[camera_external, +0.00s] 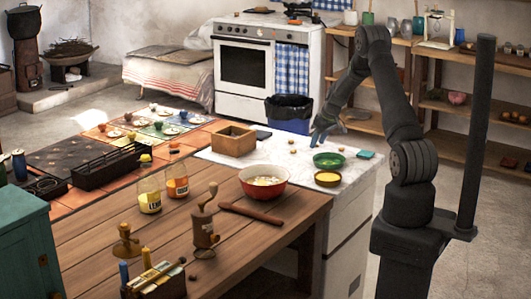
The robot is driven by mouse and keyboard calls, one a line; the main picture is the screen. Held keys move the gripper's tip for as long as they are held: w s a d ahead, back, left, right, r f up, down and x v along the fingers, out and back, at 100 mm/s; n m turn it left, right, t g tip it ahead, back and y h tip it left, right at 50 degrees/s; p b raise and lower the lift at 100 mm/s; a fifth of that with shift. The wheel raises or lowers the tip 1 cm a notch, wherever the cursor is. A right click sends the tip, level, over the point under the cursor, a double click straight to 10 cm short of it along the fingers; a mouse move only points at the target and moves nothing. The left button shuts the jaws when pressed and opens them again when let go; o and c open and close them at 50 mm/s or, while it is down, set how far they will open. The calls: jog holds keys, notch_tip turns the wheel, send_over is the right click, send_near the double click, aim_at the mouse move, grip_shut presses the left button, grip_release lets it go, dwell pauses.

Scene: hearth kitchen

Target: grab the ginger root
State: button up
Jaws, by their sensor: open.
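My gripper (322,130) hangs above the white countertop, near its back right edge, with its fingers pointing down. It is open and nothing shows between its fingers. A few small tan-brown lumps lie on the white counter near it, one to the left of the gripper (292,151) and one to the right, beyond the green bowl (341,148). They are too small to tell which, if any, is the ginger root. The gripper appears apart from these lumps.
A green bowl (328,160), a yellow-filled bowl (327,179) and a dark teal square (366,154) stand near the counter's right side. A red bowl (263,183), a wooden box (233,140) and a rolling pin (252,214) lie to the left.

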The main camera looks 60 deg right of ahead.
grip_shut()
